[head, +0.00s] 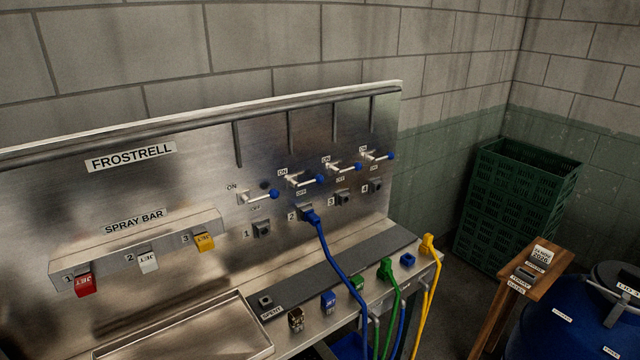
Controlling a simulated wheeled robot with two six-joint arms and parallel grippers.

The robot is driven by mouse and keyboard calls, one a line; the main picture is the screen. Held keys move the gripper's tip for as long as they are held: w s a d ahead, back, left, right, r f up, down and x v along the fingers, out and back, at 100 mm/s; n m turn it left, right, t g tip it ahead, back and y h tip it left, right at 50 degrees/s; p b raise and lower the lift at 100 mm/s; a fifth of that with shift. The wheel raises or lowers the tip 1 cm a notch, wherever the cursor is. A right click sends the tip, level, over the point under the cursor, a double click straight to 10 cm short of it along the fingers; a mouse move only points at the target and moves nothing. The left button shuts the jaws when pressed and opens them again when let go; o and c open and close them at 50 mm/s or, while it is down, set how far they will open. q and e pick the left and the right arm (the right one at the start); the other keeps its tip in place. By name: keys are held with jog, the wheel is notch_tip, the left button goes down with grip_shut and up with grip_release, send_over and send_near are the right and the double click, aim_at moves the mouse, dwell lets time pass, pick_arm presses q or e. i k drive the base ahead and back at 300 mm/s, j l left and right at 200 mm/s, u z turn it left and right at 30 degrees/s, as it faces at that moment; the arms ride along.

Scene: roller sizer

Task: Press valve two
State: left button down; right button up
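The second lever from the left, valve two (303,181), sits above the port marked 2. A blue hose (330,250) is plugged into port 2 (305,213). The first valve (258,196), third valve (344,167) and fourth valve (377,156) have handles pointing right too. Ports 1 (262,229), 3 (343,199) and 4 (375,186) are empty. Neither of my grippers is in view.
A spray bar (140,250) at left carries red, white and yellow jets. A steel tray (190,335) and several jets and hose ends lie along the bench front. A green crate (515,200), a wooden stand (535,275) and a blue drum (570,315) stand at right.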

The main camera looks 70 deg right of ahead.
aim_at(319, 179)
jog(key=z, duration=2.25)
